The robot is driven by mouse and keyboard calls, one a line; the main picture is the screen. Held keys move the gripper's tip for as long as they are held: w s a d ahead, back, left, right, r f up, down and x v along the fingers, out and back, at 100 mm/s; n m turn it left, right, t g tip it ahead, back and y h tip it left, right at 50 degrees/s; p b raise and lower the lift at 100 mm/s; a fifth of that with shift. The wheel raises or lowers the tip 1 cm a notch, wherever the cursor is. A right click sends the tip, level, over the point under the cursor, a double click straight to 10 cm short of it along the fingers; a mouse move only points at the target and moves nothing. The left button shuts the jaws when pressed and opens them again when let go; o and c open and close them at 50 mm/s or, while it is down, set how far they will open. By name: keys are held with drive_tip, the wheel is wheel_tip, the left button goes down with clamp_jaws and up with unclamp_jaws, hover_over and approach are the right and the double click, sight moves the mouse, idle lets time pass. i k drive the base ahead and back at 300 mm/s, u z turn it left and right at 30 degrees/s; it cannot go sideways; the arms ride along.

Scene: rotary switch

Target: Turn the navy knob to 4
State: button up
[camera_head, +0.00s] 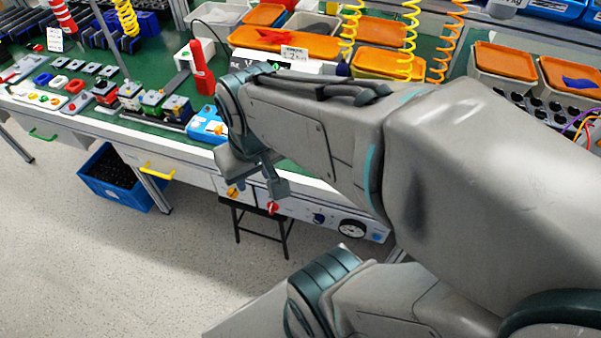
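The navy knob (319,217) is small and round, on the pale front panel (300,213) below the bench edge. It sits between a red knob (272,208) and a black and white dial (352,229). The setting it points to is too small to read. My gripper (264,178) hangs at the end of my arm, in front of the bench edge, up and left of the navy knob and apart from it in the picture. It is seen from behind and partly hidden by my wrist, so its opening is unclear. I see nothing held in it.
A yellow knob (233,192) is at the panel's left part. A black stool (262,226) stands under the panel. A blue crate (115,180) is on the floor at left. Several switch boxes and orange-lidded bins crowd the green bench (160,62). The floor in front is clear.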

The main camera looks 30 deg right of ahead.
sight(318, 219)
drive_tip(key=k, duration=0.4)
drive_tip(key=z, duration=1.1)
drive_tip(key=i, duration=0.3)
drive_tip(key=u, duration=2.45)
drive_tip(key=k, duration=0.65)
drive_tip(key=z, duration=1.3)
